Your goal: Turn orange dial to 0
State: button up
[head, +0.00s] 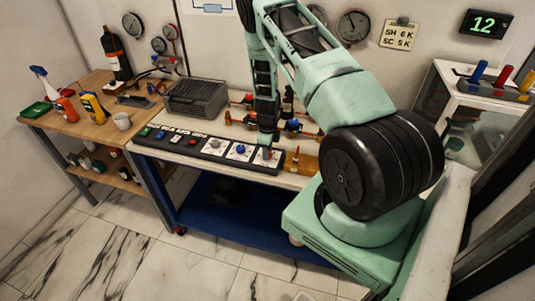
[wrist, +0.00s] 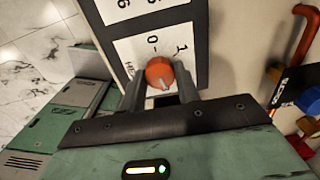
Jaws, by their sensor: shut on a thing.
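The orange dial (wrist: 160,73) sits on a white label plate (wrist: 128,52) of the black control panel (head: 183,146). In the wrist view, my gripper (wrist: 159,84) has one finger on each side of the dial and is shut on it. A "0" mark and a "1" mark show on the plate beyond the dial, with more lettering partly hidden at the left. A pale line shows on the dial's near side; I cannot tell exactly which mark it matches. In the head view, my gripper (head: 266,148) is over the panel's right end and hides the dial.
A blue dial (head: 240,149) and a grey dial (head: 214,143) sit left of my gripper on the panel. A grey ribbed box (head: 196,97) and valve pipework (head: 300,126) stand behind. A wooden table (head: 88,108) with bottles and a mug is at left.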

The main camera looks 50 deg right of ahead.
jog(key=n+b, duration=0.1)
jog(key=n, duration=0.1)
jog(key=n+b, duration=0.2)
jog(key=shift+f+n, duration=0.2)
jog(key=shift+n, duration=0.1)
jog(key=n+b, duration=0.3)
jog(key=shift+n, duration=0.4)
jog(key=n+b, duration=0.2)
jog(key=n, duration=0.2)
jog(key=shift+b, duration=0.35)
jog(key=n+b, duration=0.2)
jog(key=n, duration=0.3)
jog(key=shift+r, duration=0.1)
jog(key=n+b, duration=0.1)
jog(key=n, duration=0.3)
jog(key=shift+n+b, duration=0.3)
jog(key=shift+b, duration=0.1)
jog(key=n, duration=0.3)
jog(key=shift+r+n+b, duration=0.1)
jog(key=shift+n+b, duration=0.2)
jog(key=shift+b, duration=0.05)
jog(key=n, duration=0.4)
jog(key=shift+n, duration=2.1)
